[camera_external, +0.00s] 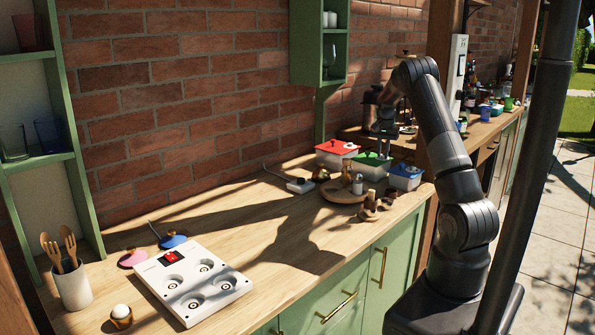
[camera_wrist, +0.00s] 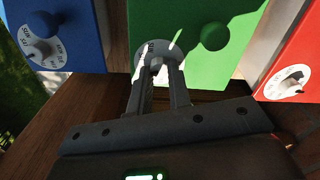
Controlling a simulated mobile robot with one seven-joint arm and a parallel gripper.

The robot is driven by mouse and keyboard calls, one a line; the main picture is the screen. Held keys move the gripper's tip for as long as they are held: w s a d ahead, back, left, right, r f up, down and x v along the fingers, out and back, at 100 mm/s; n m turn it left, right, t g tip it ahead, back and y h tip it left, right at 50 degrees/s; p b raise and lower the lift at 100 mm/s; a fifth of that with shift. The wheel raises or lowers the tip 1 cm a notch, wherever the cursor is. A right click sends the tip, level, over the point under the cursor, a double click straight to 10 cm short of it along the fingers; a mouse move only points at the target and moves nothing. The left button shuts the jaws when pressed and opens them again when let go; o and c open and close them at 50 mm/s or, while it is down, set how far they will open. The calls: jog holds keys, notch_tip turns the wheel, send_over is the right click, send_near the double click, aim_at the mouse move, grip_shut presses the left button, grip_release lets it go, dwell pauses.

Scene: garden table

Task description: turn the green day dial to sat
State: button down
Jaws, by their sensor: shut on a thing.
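The blue-lidded box (camera_wrist: 60,20) with its dial (camera_wrist: 43,50) is close on the left, and the red-lidded box (camera_wrist: 300,50) with its dial (camera_wrist: 287,82) on the right. A round wooden board (camera_external: 334,196) with small jars stands near. The counter's middle (camera_external: 250,215) is clear.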

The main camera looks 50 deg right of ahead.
jog(key=m, duration=0.4)
jog(key=shift+s, duration=0.1)
jog(key=shift+m, duration=1.8)
jog(key=c, duration=1.3)
grip_release()
jog(key=shift+r, duration=0.15)
notch_tip(320, 180, up, 10)
jog(key=shift+r, duration=0.25)
